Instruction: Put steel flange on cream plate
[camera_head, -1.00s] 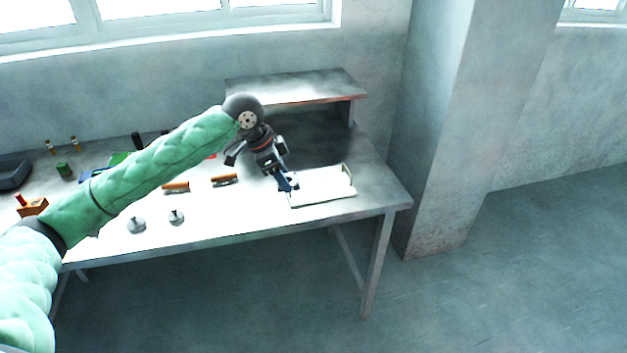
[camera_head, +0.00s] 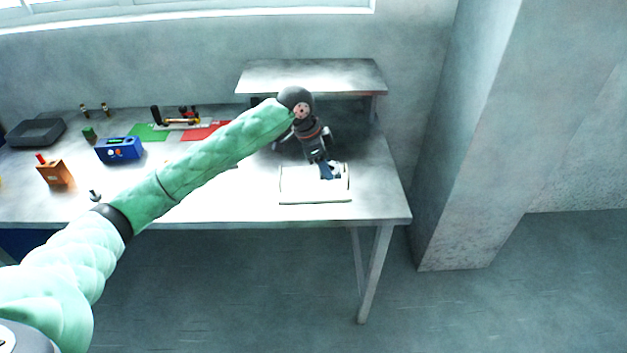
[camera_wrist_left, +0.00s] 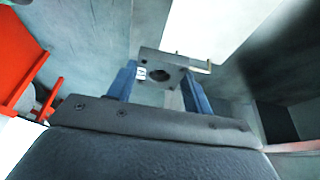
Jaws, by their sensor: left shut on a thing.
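My left gripper (camera_head: 329,171) hangs over the cream plate (camera_head: 300,188), near its right half, with the fingers pointing down. The plate is a pale rectangular tray near the right end of the table. In the left wrist view, the blue fingers of my left gripper (camera_wrist_left: 160,86) are shut on the steel flange (camera_wrist_left: 175,60), a grey piece with a round dark hole. The flange is small and partly hidden by the gripper in the head view. Whether it touches the plate I cannot tell. My right gripper is not in view.
A raised grey shelf (camera_head: 312,74) stands behind the plate. To the left are a blue box (camera_head: 119,149), an orange block (camera_head: 54,173), a dark tray (camera_head: 36,132), a green mat (camera_head: 148,131) and a red mat (camera_head: 203,131). The table is bare right of the plate.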

